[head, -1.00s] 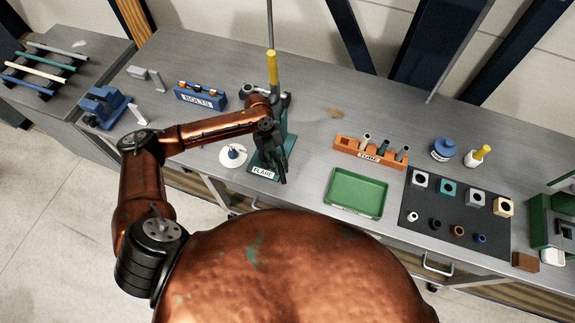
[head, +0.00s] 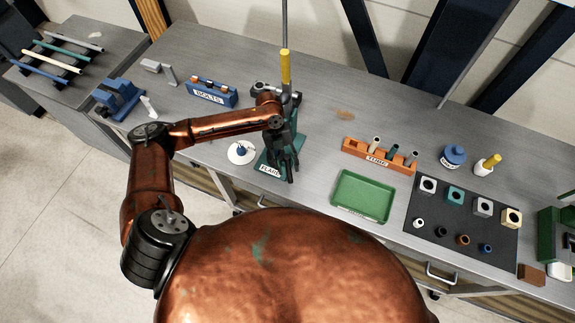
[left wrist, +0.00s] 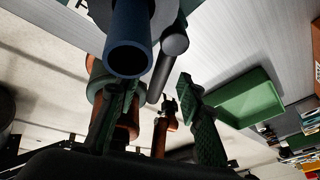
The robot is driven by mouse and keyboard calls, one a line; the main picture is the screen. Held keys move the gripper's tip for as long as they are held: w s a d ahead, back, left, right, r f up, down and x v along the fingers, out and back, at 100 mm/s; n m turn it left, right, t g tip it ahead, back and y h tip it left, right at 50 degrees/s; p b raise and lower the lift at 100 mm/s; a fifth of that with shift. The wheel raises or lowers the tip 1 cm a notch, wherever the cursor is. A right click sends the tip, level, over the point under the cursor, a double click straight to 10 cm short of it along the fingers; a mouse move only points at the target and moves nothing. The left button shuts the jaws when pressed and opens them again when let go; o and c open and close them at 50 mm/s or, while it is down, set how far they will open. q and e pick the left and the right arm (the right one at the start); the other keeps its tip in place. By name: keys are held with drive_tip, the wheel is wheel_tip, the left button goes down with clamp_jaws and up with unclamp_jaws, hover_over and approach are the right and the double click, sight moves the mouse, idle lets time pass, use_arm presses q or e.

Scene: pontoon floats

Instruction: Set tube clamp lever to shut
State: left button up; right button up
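The flaring stand has a green base with a FLARE label (head: 270,170) and stands near the front edge of the bench. An upright yellow handle (head: 285,67) rises behind it. My left gripper (head: 284,168) is in front of the stand and hides much of it, including the clamp lever in the head view. In the left wrist view its green fingers (left wrist: 160,110) are apart. A blue tube end (left wrist: 129,55) and a dark rounded bar (left wrist: 168,55), possibly the lever, are just beyond them; I cannot tell if they touch.
A white round dish (head: 241,153) is left of the stand, with a blue BOLTS rack (head: 211,96) behind. To the right are an orange TUBE rack (head: 377,157), a green tray (head: 362,196) and a dark mat (head: 440,222) with small blocks. Bare bench lies behind the rack.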

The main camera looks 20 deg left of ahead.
use_arm(q)
drive_tip(key=v, duration=1.2)
